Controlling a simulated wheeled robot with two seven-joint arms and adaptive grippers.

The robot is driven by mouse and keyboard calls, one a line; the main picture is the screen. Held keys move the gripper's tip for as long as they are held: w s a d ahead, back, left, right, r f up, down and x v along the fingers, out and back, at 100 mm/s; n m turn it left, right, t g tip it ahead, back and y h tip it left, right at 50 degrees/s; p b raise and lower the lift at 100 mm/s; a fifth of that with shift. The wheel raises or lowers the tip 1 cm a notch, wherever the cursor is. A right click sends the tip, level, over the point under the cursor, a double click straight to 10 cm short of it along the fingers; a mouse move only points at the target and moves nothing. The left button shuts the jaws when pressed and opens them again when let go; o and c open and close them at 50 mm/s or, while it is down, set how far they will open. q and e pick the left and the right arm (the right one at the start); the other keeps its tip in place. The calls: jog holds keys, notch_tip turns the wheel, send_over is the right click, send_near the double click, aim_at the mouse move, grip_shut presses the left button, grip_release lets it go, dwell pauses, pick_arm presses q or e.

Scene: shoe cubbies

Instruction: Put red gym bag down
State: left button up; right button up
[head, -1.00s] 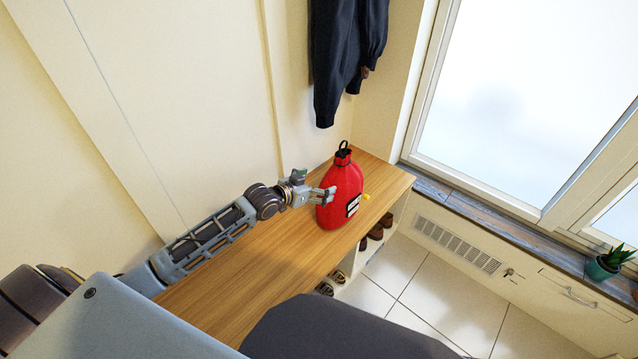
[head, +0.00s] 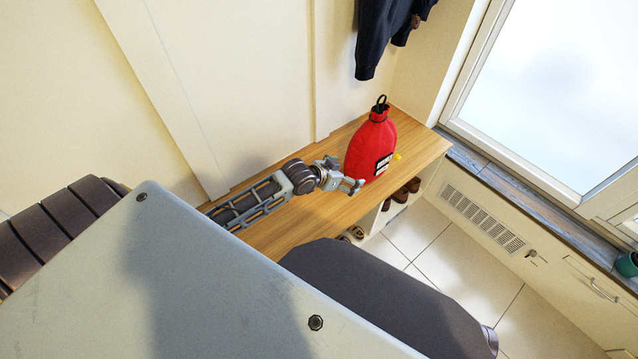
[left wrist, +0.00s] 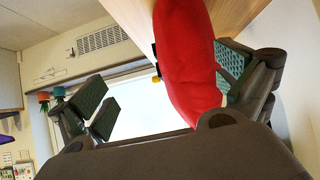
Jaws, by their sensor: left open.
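The red gym bag (head: 372,146) stands upright on the wooden top of the shoe cubby (head: 290,233), near its far end. It has a black loop on top and a black and white label. My left gripper (head: 352,182) is open beside the bag's near left side, with its fingers apart from each other. In the left wrist view the red bag (left wrist: 188,65) fills the middle, between the spread green-padded fingers (left wrist: 165,95). I cannot tell whether a finger touches it. My right gripper is not in view.
Shoes (head: 404,192) sit in the cubby's open compartments below the top. A dark jacket (head: 380,38) hangs on the wall above. A window with a ledge (head: 520,196) and a green plant pot (head: 627,264) is on the right. White floor tiles lie between.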

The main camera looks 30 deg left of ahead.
pick_arm(q)
jog(key=s+d+f+g, duration=0.1)
jog(key=s+f, duration=0.2)
jog(key=s+d+f+g, duration=0.1)
jog(key=s+f, duration=0.2)
jog(key=s, duration=0.1)
jog(key=s+d+f+g+y, duration=0.1)
jog(key=s+f, duration=0.2)
jog(key=s, duration=0.1)
jog(key=s+d+f+g, duration=0.1)
jog(key=s+f+g, duration=0.1)
jog(key=s, duration=0.5)
jog(key=s+d+f+n+g+y, duration=0.1)
jog(key=s+f+g, duration=0.2)
jog(key=s, duration=0.4)
jog(key=shift+s+d+f, duration=0.15)
jog(key=shift+s+f, duration=0.1)
jog(key=shift+f, duration=0.15)
